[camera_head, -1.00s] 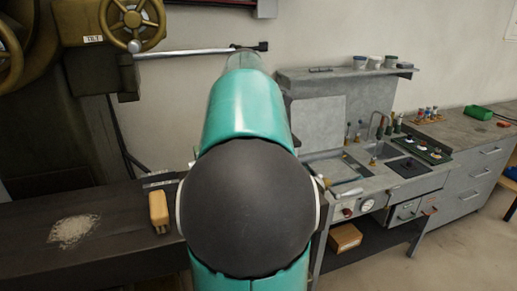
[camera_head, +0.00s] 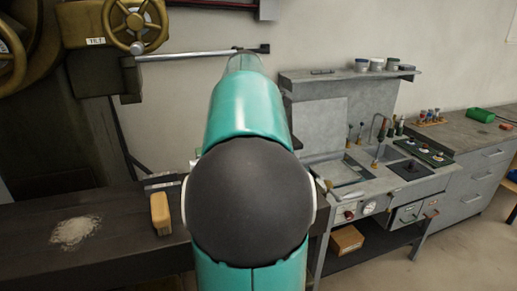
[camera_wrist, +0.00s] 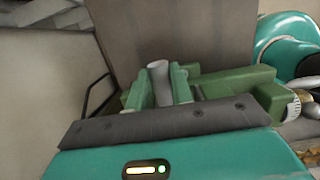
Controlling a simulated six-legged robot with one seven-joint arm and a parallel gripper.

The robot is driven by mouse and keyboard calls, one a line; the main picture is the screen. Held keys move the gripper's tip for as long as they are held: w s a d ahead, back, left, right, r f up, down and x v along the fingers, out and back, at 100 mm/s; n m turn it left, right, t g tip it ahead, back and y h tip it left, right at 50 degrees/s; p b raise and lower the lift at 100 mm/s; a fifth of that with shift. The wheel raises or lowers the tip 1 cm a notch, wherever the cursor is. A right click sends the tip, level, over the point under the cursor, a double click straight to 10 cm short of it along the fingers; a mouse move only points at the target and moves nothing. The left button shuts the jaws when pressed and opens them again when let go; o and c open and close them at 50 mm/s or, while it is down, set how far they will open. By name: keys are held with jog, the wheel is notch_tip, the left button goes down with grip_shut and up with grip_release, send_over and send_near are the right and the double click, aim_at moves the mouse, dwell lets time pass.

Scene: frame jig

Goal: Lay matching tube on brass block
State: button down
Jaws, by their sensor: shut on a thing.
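My gripper (camera_wrist: 162,88) shows in the wrist view, its green fingers shut on a pale grey tube (camera_wrist: 158,70). The tube stands up between the fingers, and its lower part is hidden by the gripper. A plain grey-brown surface lies behind it. In the head view my teal arm covers the middle, and gripper and tube are hidden behind it. I cannot make out the brass block in either view.
A dark bench (camera_head: 100,258) with a pale granular patch (camera_head: 75,231) and a tan block-like object (camera_head: 160,212) lies left. A grey workstation (camera_head: 370,180) with small tools stands right, below a shelf of tubs (camera_head: 377,65). A green container (camera_head: 481,115) sits far right.

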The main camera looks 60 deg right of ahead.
jog(key=c, duration=1.1)
grip_release()
jog(key=shift+c, duration=0.2)
jog(key=shift+r, duration=4.55)
